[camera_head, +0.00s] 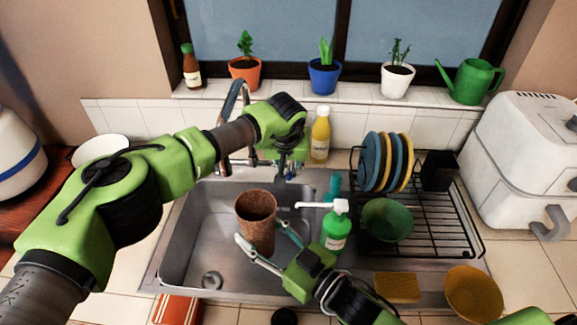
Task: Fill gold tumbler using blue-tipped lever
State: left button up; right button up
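A rusty-brown tumbler (257,226) stands upright in the air over the sink basin, its open top facing up; no water shows in it. My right gripper (262,243) has its fingers on either side of the tumbler's lower part and holds it. The tap (232,105) rises behind the basin, its spout partly hidden by my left arm. My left gripper (287,168) points down at the tap's base, by the right-hand side of the handles. It hides the lever there, and no blue tip shows clearly. Its fingers are too small and covered to judge. No water stream is visible.
The steel sink (188,240) is otherwise open on the left. A green soap bottle (337,232) stands right of the tumbler. A dish rack (440,222) holds plates and a green bowl (386,219). A sponge (397,287) lies in front.

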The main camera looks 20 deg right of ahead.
pick_arm(q)
jog(key=shift+s+r, duration=0.1)
jog(key=shift+r, duration=0.4)
jog(key=v, duration=1.1)
jog(key=shift+s+a+f, duration=0.1)
pick_arm(e)
jog(key=shift+r, duration=0.15)
